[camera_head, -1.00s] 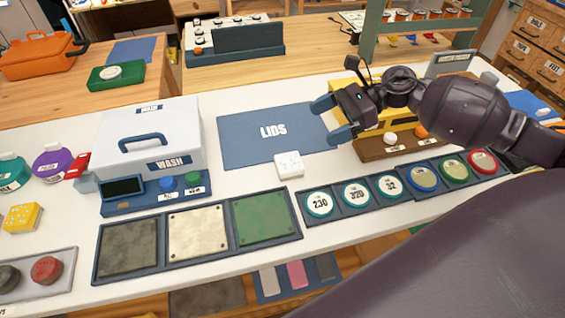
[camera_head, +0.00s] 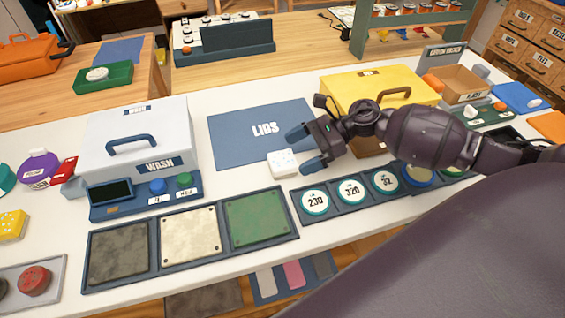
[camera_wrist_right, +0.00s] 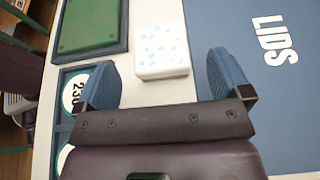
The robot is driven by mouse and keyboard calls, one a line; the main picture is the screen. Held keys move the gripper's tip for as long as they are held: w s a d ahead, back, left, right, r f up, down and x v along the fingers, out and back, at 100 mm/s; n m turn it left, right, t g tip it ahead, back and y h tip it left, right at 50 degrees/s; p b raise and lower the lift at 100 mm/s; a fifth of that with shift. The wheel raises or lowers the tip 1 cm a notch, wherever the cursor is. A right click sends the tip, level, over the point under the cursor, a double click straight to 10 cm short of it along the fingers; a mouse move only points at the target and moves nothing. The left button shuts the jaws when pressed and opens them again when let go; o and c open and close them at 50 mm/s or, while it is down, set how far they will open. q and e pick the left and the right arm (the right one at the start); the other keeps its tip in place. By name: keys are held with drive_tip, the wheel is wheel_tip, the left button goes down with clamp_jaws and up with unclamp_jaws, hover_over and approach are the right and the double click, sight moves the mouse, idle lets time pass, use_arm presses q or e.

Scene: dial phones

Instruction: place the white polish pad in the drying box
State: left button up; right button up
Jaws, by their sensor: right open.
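The white polish pad (camera_head: 282,163), a small white block with pale blue dots, lies on the white table at the front edge of the LIDS mat. It also shows in the right wrist view (camera_wrist_right: 162,42). My right gripper (camera_head: 304,150) is open and empty, close to the right side of the pad. In the wrist view its fingertips (camera_wrist_right: 160,64) stand apart on either side of the pad's near edge. The yellow box (camera_head: 345,92) with a brown handle, apparently the drying box, stands behind my right arm. Its lid looks closed and its front is partly hidden. My left gripper is not in view.
The blue LIDS mat (camera_head: 235,140) is bare. The white WASH box (camera_head: 110,135) stands left. In front lie a tray of square plates (camera_head: 190,233) and a row of round numbered discs (camera_head: 351,190). A brown open box (camera_head: 468,86) stands at the right.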

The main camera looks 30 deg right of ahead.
sight(287, 158)
drive_tip(key=x, duration=0.3)
drive_tip(key=shift+a+f, duration=0.1)
drive_tip(key=shift+a, duration=0.05)
drive_tip(key=shift+c, duration=0.4)
drive_tip(key=c, duration=1)
wheel_tip(287, 158, up, 20)
drive_tip(key=p, duration=0.2)
